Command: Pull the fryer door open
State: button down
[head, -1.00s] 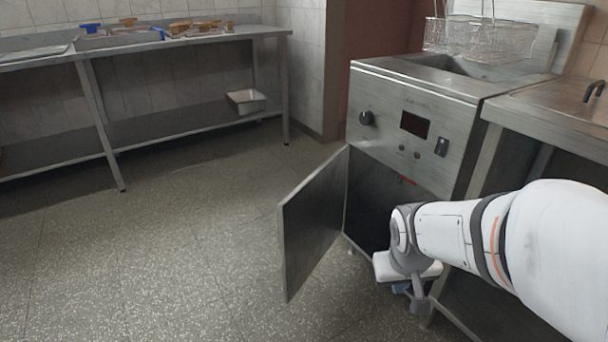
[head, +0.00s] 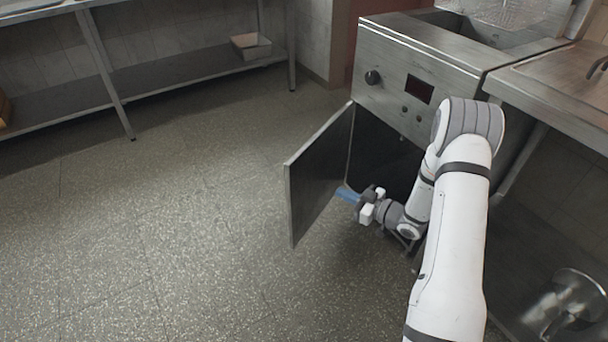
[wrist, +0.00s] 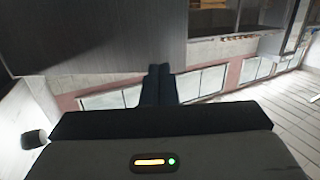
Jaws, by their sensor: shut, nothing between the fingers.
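The fryer (head: 400,65) stands at the upper right in the head view, with a knob and a dark display on its steel front. Its door (head: 318,175) is swung well out from the left side of the cabinet, leaving the dark opening (head: 385,150) exposed. My gripper (head: 346,193) is low in front of the opening, its blue fingers pointing at the inner face of the door. I cannot tell whether they touch it. In the wrist view the fingers (wrist: 158,84) are together and empty, close by a large dark grey panel, probably the door (wrist: 90,38).
A steel counter (head: 550,85) adjoins the fryer on the right, with a shiny metal pot (head: 570,305) below it. The floor left of the door is clear.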

jog(key=s+y, duration=0.1)
jog(key=b, duration=0.4)
send_near(295, 176)
jog(key=x, duration=0.7)
jog(key=shift+f, duration=0.15)
jog(key=shift+w, duration=0.1)
